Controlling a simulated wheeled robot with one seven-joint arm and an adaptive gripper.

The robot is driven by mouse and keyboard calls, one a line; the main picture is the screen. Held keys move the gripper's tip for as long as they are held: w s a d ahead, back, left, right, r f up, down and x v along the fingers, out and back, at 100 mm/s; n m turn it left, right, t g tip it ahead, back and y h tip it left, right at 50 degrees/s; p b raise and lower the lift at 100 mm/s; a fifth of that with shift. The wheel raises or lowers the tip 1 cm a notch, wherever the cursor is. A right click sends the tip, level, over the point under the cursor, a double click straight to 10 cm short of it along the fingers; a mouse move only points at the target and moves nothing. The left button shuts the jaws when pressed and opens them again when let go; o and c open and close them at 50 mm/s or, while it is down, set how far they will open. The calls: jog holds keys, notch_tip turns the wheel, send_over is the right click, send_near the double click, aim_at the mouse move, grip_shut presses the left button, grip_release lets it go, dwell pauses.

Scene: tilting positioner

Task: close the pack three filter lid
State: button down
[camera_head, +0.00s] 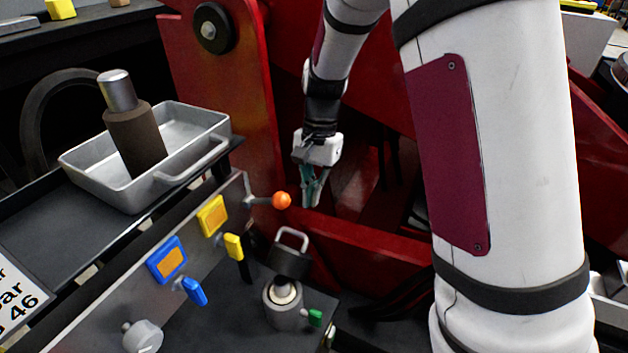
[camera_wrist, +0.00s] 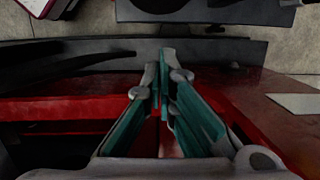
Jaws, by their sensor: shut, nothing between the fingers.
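A grey cylindrical housing (camera_head: 283,308) with a pale round insert stands at the lower middle of the head view. A dark lid (camera_head: 289,262) with a grey loop handle (camera_head: 292,238) stands raised behind its opening; this looks like the filter lid, but no pack number is readable. A green tab (camera_head: 315,317) is at the housing's right side. My gripper (camera_head: 314,204) points down beyond and above the lid, apart from it, near the red frame. Its teal fingers are shut and empty, also in the wrist view (camera_wrist: 164,62). The lid is not recognisable in the wrist view.
The red frame (camera_head: 225,110) stands close around my gripper. An orange ball knob (camera_head: 281,200) sticks out left of it. A panel with a blue tab (camera_head: 194,291) and yellow tab (camera_head: 233,246) lies left. A metal tray (camera_head: 85,170) holds a brown cylinder (camera_head: 136,135).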

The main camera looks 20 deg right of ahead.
jog(key=s+a, duration=0.1)
jog(key=s+a+f+b, duration=0.1)
jog(key=s+a, duration=0.1)
jog(key=shift+f, duration=0.3)
